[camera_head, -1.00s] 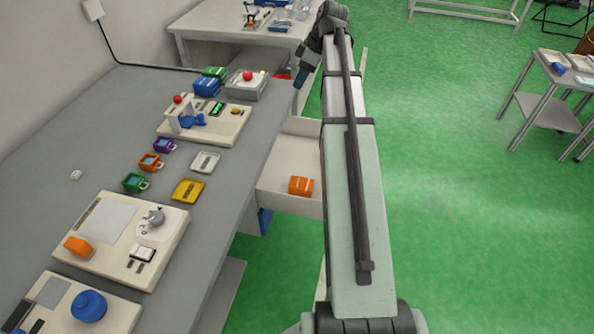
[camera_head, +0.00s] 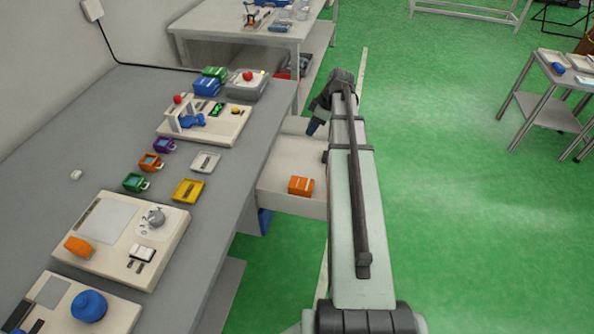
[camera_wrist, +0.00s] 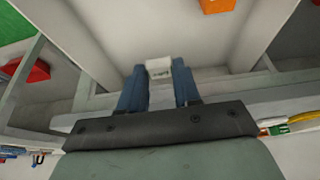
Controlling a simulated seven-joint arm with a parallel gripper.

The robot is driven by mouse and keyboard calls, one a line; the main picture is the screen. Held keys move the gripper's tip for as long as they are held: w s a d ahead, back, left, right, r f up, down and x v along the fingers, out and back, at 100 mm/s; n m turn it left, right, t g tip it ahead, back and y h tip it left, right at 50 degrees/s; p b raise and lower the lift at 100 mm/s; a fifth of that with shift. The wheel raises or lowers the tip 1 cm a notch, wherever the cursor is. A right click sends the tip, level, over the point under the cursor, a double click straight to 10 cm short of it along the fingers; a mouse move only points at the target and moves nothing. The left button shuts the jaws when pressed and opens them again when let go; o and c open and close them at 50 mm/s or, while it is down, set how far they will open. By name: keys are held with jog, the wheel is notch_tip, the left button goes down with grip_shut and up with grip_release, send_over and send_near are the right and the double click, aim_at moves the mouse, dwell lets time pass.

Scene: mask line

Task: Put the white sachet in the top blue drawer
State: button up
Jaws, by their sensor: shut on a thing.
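My gripper (camera_wrist: 159,84) has blue fingers that are shut on a small white sachet (camera_wrist: 158,67) with dark print. In the head view my gripper (camera_head: 313,128) points down over the far end of an open pale drawer (camera_head: 290,201). The sachet cannot be made out in the head view. The pale drawer floor (camera_wrist: 185,30) shows beyond the sachet in the wrist view. An orange box (camera_head: 301,186) lies in the drawer near its front-side corner, apart from the gripper. A blue part (camera_head: 265,221) shows below the drawer, mostly hidden.
The grey table (camera_head: 105,170) left of the drawer holds devices, small coloured cases, a yellow piece (camera_head: 188,191) and a white piece (camera_head: 205,162). A red object (camera_wrist: 38,70) shows at left in the wrist view.

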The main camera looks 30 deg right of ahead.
aim_at(307, 168)
notch_tip(307, 168, down, 18)
jog(key=shift+f, duration=0.15)
dwell(0.7)
jog(key=shift+f, duration=0.15)
jog(key=o, duration=1)
jog(key=shift+v, duration=3.95)
